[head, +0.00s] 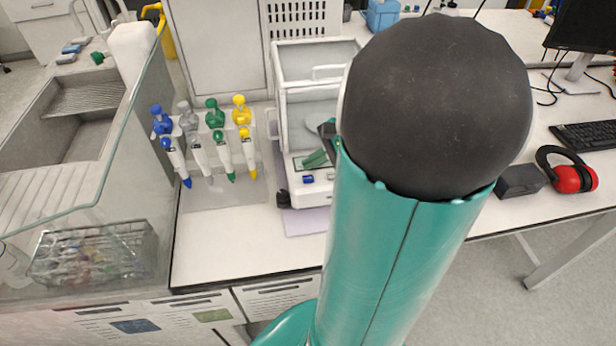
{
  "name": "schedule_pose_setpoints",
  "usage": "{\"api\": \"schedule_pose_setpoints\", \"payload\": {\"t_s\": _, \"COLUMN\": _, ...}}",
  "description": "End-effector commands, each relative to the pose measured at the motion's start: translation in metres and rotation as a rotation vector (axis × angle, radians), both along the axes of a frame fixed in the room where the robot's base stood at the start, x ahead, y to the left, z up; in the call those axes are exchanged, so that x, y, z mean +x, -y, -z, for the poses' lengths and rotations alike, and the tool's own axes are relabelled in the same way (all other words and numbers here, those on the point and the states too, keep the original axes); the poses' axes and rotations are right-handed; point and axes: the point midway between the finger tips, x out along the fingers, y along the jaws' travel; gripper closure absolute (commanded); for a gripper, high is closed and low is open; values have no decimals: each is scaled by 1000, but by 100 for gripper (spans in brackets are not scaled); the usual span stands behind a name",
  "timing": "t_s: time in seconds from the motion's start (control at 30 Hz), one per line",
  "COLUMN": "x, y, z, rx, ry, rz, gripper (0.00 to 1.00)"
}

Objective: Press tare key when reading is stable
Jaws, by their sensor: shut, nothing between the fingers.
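A white balance with a glass draft shield (312,75) stands on the bench, left of my arm. Its front panel carries a small blue key (308,179) below a pale display area. The reading cannot be made out, and the panel's right part is hidden behind my arm.
A rack of several pipettes (215,145) with coloured tops stands left of the balance. A glass-walled sink (75,110) lies far left. Red ear defenders (573,178), a black box (520,180) and a keyboard (588,135) lie right. The bench front left of the balance is clear.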

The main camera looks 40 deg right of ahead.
Motion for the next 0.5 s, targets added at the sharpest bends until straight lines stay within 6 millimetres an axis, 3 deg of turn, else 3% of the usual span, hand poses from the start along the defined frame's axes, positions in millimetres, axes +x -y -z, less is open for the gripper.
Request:
{"api": "schedule_pose_setpoints", "payload": {"t_s": 0.3, "x": 0, "y": 0, "z": -29, "rx": -1, "ry": 1, "rz": -1, "gripper": 100}}
{"api": "schedule_pose_setpoints", "payload": {"t_s": 0.5, "x": 0, "y": 0, "z": -36, "rx": 0, "ry": -1, "rz": -1, "gripper": 100}}
